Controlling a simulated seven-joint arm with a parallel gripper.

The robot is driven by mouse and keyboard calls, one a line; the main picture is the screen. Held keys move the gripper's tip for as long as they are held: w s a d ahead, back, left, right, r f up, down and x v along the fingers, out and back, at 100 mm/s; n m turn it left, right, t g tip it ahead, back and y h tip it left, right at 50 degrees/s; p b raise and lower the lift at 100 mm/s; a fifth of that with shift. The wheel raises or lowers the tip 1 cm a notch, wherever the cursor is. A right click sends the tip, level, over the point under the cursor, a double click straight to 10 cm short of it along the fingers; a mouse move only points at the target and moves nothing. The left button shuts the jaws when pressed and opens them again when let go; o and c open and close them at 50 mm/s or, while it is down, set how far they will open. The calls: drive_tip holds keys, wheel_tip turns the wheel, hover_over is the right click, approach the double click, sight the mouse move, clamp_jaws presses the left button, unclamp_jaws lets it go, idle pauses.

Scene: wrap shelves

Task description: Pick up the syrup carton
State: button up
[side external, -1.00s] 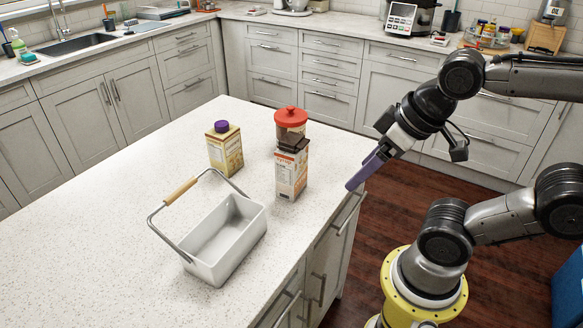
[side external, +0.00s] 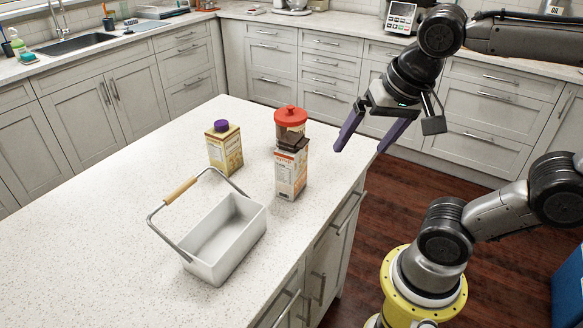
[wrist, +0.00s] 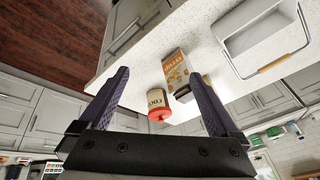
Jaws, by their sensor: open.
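A carton with a brown top (side external: 291,172) stands upright near the counter's right edge; it also shows in the wrist view (wrist: 174,66). A yellowish carton with a purple cap (side external: 225,152) stands further left; in the wrist view my right-hand finger hides most or all of it. The small labels do not let me tell which is the syrup. My gripper (side external: 361,149) is open and empty, fingers pointing down-left, right of the brown-topped carton and apart from it. In the wrist view my gripper (wrist: 158,73) has the brown-topped carton showing beyond its fingertips, towards the right-hand finger.
A red-lidded canister (side external: 290,119) stands close behind the brown-topped carton; it also shows in the wrist view (wrist: 155,101). A white basket (side external: 253,222) with a raised wooden-grip handle stands in front. The pale counter (side external: 110,225) is clear on its left side.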

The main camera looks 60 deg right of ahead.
drive_tip(key=w+r+m+g, duration=0.1)
drive_tip(key=w+r+m, duration=0.1)
drive_tip(key=w+m, duration=0.2)
drive_tip(key=m+g+h, duration=0.2)
drive_tip(key=m+h, duration=0.1)
drive_tip(key=m, duration=0.2)
hover_over(291, 159)
drive_tip(key=shift+n+g, duration=0.5)
drive_tip(key=x, duration=0.5)
drive_tip(key=w+a+x, duration=0.1)
drive_tip(key=x, duration=0.4)
drive_tip(key=a+x, duration=0.1)
drive_tip(key=x, duration=0.4)
drive_tip(key=shift+w+d+f, duration=0.1)
drive_tip(key=shift+w+f, duration=0.2)
drive_tip(key=shift+f, duration=0.15)
drive_tip(key=shift+r, duration=0.1)
clamp_jaws()
